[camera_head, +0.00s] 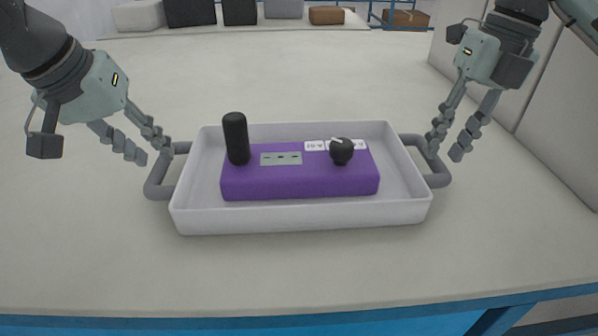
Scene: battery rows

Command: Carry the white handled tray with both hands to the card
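The white tray (300,221) stands on the pale table with a grey loop handle at each end. A purple box (300,185) sits in it, with a black cylinder (236,138), a black knob (341,151) and a small white label on top. My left gripper (152,151) is open, its fingers apart near the left handle (156,181). My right gripper (445,153) is open, its fingers apart above the right handle (437,177). I cannot tell whether either gripper touches its handle. I cannot make out a separate card.
The pale table (290,275) is bare in front of and behind the tray. A grey panel (535,110) stands along the right side. Black, grey and brown boxes stand beyond the far edge. The table's front edge is blue (250,322).

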